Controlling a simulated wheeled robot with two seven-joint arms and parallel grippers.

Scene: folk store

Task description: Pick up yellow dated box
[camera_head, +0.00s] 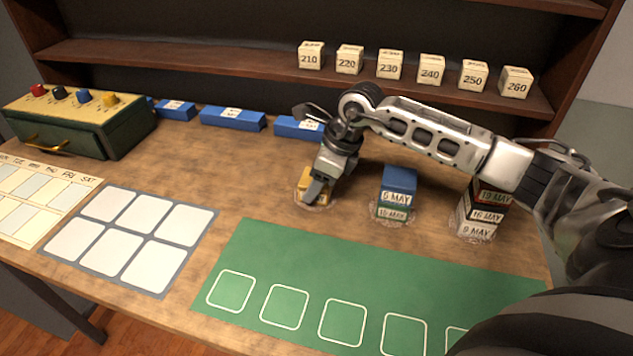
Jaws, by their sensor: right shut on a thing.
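The yellow box (304,178) sits low at the middle of the wooden table, inside a faint ring on the surface. My right gripper (316,190) comes down over it from above and is shut on it. The fingers hide much of the box, and no date on it can be read. I cannot tell whether the box touches the table. My left gripper is not in view.
To the right stand a stack with a blue box (399,179) on top and a taller stack of dated boxes (482,215). A green mat (255,256) and a grey card grid (172,275) lie in front. Blue blocks (232,119) line the back, below a shelf (180,60).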

